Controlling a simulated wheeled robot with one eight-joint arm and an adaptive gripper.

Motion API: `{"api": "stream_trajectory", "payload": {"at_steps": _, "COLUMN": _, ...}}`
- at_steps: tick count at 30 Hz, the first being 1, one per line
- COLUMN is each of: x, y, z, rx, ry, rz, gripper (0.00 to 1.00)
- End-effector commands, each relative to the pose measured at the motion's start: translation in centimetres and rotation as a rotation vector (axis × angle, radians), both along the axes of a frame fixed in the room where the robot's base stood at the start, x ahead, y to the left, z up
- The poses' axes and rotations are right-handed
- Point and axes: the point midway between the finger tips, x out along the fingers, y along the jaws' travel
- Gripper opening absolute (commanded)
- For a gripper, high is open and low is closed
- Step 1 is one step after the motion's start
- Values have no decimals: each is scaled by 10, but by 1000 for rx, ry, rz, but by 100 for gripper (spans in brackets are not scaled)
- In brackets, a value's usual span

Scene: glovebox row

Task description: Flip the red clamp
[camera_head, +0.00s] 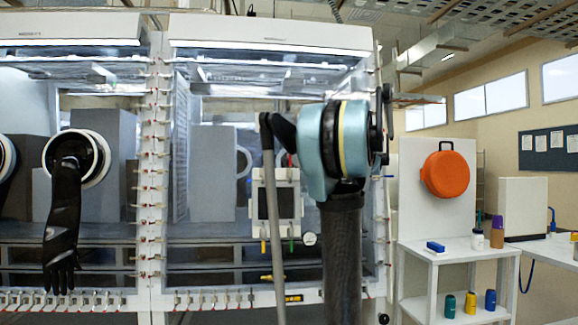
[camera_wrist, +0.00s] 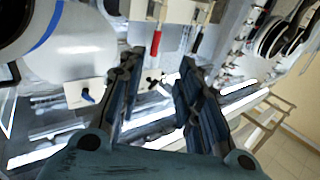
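The red clamp (camera_wrist: 155,43) shows in the wrist view as a red handle with a dark end, on a white mount just beyond my fingertips, slightly left of the middle between them. My gripper (camera_wrist: 160,75) is open, its two dark fingers spread apart with nothing between them. In the head view a small red patch (camera_head: 291,159) shows beside my arm, above a white panel; I cannot tell if it is the same clamp. My arm hides most of that area and my fingertips there.
A white panel (camera_head: 262,207) with a dark window is on the glovebox front, with yellow and green handles below. A blue handle (camera_wrist: 88,96) is left of my fingers. A black glove (camera_head: 65,215) hangs left. A white shelf (camera_head: 460,250) stands right.

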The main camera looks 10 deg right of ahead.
Motion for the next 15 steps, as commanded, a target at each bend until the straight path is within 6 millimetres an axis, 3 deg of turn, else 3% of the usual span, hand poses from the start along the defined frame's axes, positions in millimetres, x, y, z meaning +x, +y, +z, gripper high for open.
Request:
{"api": "stream_trajectory", "payload": {"at_steps": 5, "x": 10, "y": -2, "z": 7, "rx": 1, "ry": -22, "rz": -7, "gripper": 32}}
{"api": "stream_trajectory", "payload": {"at_steps": 15, "x": 53, "y": 28, "z": 6, "rx": 2, "ry": -19, "rz": -5, "gripper": 32}}
